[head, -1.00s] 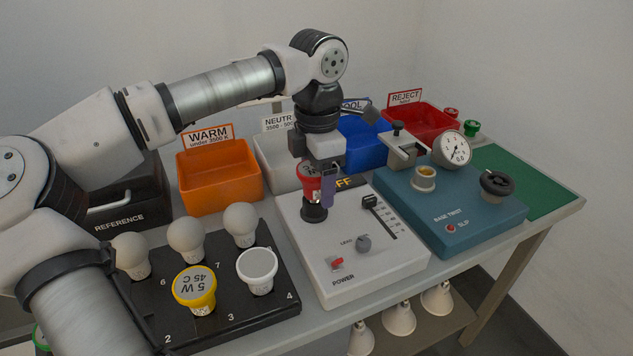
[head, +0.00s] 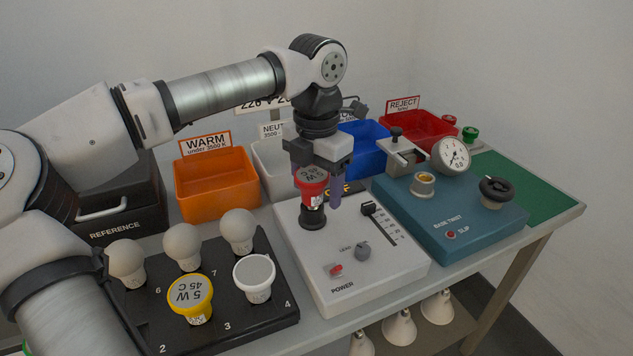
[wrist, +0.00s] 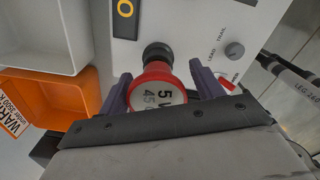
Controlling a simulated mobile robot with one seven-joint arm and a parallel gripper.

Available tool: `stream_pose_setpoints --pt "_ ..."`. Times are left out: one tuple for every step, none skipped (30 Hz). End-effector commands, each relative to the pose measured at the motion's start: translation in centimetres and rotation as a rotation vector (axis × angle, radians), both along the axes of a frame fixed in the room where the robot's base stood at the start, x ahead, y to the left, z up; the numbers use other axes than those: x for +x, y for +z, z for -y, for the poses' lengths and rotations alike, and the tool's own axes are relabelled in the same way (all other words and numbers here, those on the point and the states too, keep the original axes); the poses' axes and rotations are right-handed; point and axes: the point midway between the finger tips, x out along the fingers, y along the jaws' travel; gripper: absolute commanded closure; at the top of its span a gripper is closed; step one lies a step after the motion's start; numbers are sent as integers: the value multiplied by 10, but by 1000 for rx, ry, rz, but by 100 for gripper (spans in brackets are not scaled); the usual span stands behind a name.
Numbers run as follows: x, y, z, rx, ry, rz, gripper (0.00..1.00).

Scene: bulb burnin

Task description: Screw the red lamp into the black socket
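The red lamp (head: 311,184) stands cap up on the black socket (head: 313,217) of the white test box. Its neck meets the socket, but how deep its thread sits is hidden. In the wrist view the lamp's red rim and grey face (wrist: 158,92) lie between my two purple fingers, with the black socket (wrist: 157,55) beyond. My gripper (head: 318,192) is above and around the lamp. Its fingers are spread, with a narrow gap showing beside the lamp. In the head view one finger stands just right of the lamp.
The white test box (head: 385,270) has a slider, a knob and a red power switch. A black rack (head: 255,325) with several lamps is at left. A blue twist gauge box (head: 450,225) is at right. Orange (head: 217,190), white, blue and red bins stand behind.

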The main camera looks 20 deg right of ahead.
Motion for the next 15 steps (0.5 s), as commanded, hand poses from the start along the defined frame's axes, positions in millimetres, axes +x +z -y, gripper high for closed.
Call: stream_pose_setpoints --pt "0 0 0 0 0 0 41" --pt "0 0 0 0 0 0 45" --pt "0 0 0 0 -1 0 50" --pt "0 0 0 0 -1 0 54" --pt "0 0 0 0 -1 -1 58" --pt "-1 0 0 0 -2 -1 63" --pt "-1 0 1 0 -3 -1 67" --pt "-1 0 1 -1 -3 -2 70" --pt "-1 0 1 -1 -4 -2 70" --pt "-2 0 1 0 -6 -3 70" --pt "-2 0 1 0 -12 -3 70" --pt "-2 1 1 -1 -31 -5 70" --pt "-3 1 1 -2 -56 -6 70" --pt "-3 2 1 -3 -89 -6 70" --pt "-4 3 2 -4 -143 -8 70"
